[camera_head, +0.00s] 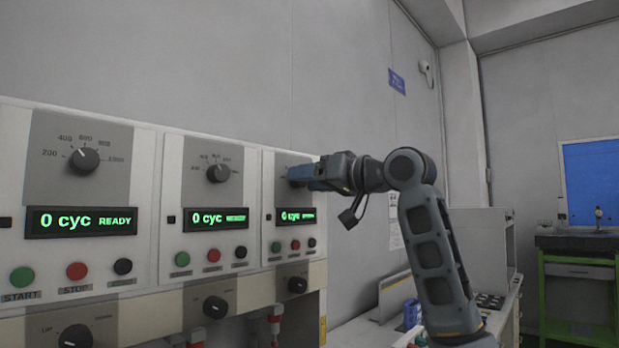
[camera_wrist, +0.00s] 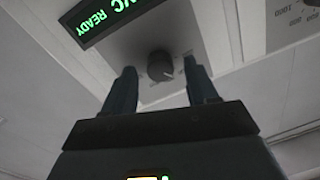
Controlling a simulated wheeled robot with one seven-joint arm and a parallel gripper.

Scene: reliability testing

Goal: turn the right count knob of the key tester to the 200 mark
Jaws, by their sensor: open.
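The key tester (camera_head: 145,200) stands on the left in the head view, with three panels. Its right panel (camera_head: 268,225) has a display (camera_head: 296,216) lit green; my gripper (camera_head: 298,176) is in front of the dial above it and hides the right count knob there. In the wrist view, a dark round knob (camera_wrist: 160,66) lies between the two spread fingertips of my gripper (camera_wrist: 158,78), with a gap on each side. The jaws are open and hold nothing. The knob's pointer and the 200 mark are not clearly readable.
The left count knob (camera_head: 84,160) and middle count knob (camera_head: 218,173) sit on the neighbouring panels. Start, stop and black buttons and lower black knobs (camera_head: 215,307) are below. A workbench (camera_head: 500,315) stands behind my arm; a green-framed stand (camera_head: 580,270) is far right.

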